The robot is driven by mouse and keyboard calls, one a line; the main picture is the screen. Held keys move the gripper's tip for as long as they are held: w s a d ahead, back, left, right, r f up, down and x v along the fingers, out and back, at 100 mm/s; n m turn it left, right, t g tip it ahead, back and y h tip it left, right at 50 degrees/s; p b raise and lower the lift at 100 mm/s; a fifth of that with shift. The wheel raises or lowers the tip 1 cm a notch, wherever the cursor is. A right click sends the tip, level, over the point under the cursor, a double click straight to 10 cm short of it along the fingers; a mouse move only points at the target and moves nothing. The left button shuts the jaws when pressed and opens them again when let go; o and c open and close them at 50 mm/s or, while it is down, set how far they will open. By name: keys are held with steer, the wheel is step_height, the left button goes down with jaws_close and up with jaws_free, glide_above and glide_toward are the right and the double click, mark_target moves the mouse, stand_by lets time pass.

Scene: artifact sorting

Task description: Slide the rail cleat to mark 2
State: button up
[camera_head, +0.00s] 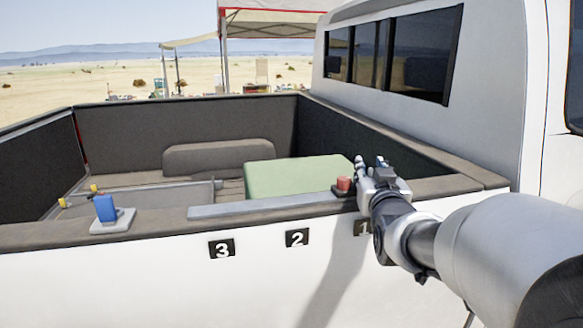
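A small red block (343,184) on a dark base, which looks like the rail cleat, sits at the right end of the grey rail (265,207) on the truck bed's side wall. It is above and slightly left of mark 1 (362,228), which my arm partly covers. Mark 2 (297,238) and mark 3 (222,248) are on the white side panel, further left. My gripper (366,166) is just right of the red block, close to it. Whether it touches the block, and whether its fingers are open or shut, I cannot tell.
A blue block (105,208) on a pale base stands on the wall left of the rail. A green box (295,176) lies in the bed behind the rail. The truck cab (425,100) rises at the right. The rail's top looks clear left of the red block.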

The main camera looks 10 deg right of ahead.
jaws_close()
stand_by(0.6)
